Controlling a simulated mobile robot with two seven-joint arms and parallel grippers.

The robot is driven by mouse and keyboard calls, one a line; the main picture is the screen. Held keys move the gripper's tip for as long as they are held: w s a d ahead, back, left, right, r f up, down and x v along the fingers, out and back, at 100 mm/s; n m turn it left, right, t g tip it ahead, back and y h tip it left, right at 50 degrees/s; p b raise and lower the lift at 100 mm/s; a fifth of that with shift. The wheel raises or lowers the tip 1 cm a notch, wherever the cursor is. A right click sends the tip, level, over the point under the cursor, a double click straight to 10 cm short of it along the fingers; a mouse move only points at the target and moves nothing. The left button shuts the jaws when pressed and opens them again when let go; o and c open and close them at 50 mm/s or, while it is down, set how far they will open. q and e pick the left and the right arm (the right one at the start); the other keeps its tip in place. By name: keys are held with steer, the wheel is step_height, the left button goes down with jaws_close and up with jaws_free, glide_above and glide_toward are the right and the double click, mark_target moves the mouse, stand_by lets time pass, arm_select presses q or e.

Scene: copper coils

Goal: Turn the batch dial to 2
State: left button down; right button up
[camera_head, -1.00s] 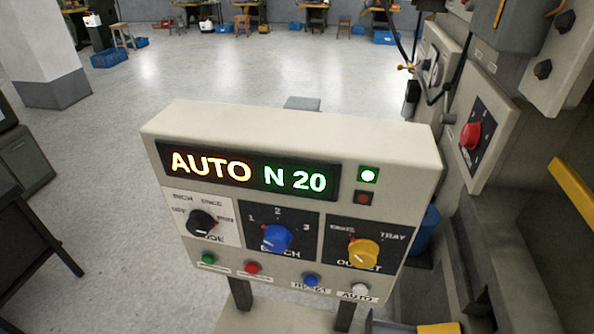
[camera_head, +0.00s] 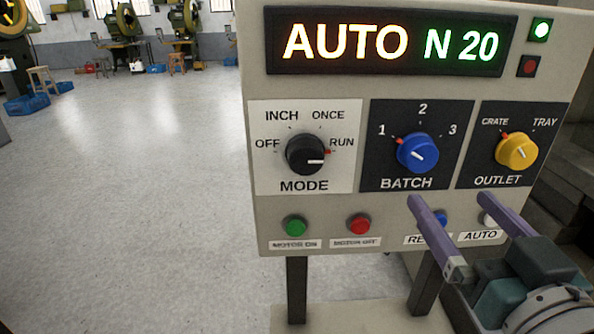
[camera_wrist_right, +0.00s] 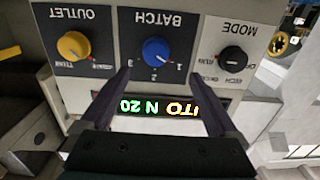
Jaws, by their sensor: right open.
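The batch dial (camera_head: 418,152) is a blue round knob on a black plate marked 1, 2 and 3. Its red pointer is at 1, and a white line crosses its face. It also shows in the right wrist view (camera_wrist_right: 156,52), where the panel appears upside down. My right gripper (camera_head: 447,199) is open and empty, with two purple fingers in front of the panel just below the dial plate. In the right wrist view its fingertips (camera_wrist_right: 157,75) lie apart, with the dial between and beyond them. My left gripper is not in view.
The black mode dial (camera_head: 305,154) has its red mark at RUN. The yellow outlet dial (camera_head: 517,152) has its mark at CRATE. Green (camera_head: 295,225) and red (camera_head: 358,224) buttons sit below; my fingers partly cover the blue button (camera_head: 440,219). The display (camera_head: 390,45) reads AUTO N 20.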

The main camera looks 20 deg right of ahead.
mark_target(423, 159)
steer(key=x, duration=0.8)
steer(key=shift+w+d+r+p, duration=0.1)
steer(key=shift+w+d+p, duration=0.2)
steer(key=shift+d+p, duration=0.15)
steer(key=shift+w+d, duration=0.15)
steer(key=shift+w, duration=0.4)
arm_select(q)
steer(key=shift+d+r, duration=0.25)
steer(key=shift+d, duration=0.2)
arm_select(e)
steer(key=shift+c, duration=1.4)
steer(key=c, duration=1.1)
